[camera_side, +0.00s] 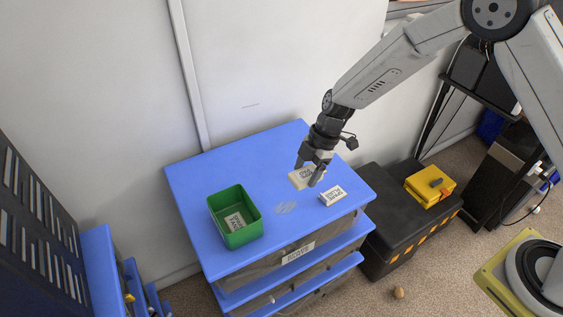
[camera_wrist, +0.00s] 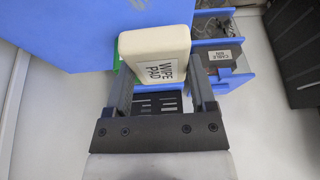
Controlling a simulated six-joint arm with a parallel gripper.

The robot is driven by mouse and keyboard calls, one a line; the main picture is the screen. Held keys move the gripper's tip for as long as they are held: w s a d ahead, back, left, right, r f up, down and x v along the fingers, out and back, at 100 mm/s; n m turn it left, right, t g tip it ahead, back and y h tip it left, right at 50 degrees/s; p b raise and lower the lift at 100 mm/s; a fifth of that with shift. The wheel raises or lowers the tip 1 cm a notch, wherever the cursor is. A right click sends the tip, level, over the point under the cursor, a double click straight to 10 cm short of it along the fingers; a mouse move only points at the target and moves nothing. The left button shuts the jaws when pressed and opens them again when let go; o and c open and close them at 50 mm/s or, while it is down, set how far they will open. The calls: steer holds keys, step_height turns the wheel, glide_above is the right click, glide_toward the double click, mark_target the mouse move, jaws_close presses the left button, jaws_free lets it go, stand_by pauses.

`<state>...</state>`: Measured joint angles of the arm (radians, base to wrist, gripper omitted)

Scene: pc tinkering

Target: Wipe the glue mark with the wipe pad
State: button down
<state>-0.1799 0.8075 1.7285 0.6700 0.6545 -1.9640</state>
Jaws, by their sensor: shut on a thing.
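My gripper (camera_side: 311,172) is shut on the wipe pad (camera_side: 300,179), a cream block. In the wrist view the pad (camera_wrist: 155,62) shows its "WIPE PAD" label between my two fingers (camera_wrist: 160,92). The pad is over the right part of the blue cabinet top; whether it touches the top cannot be told. The glue mark (camera_side: 285,208), a faint pale smear, lies on the blue top, below and left of the pad in the side view.
A second white labelled block (camera_side: 333,195) lies right of the glue mark, close to my gripper. The blue top (camera_side: 245,160) is clear toward the back. A yellow case (camera_side: 430,185) sits on a black box at right.

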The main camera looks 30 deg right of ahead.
glide_toward(291, 204)
steer(key=shift+a+r, duration=0.5)
steer(key=shift+r, duration=0.3)
steer(key=shift+f, duration=3.45)
steer(key=shift+s+f, duration=0.1)
steer(key=shift+f, duration=0.6)
steer(key=shift+a+r, duration=0.2)
steer(key=shift+a, duration=0.3)
steer(key=shift+a+f, duration=0.1)
steer(key=shift+a, duration=3.65)
steer(key=shift+d, duration=4.4)
step_height(291, 204, up, 8)
steer(key=shift+a, duration=0.15)
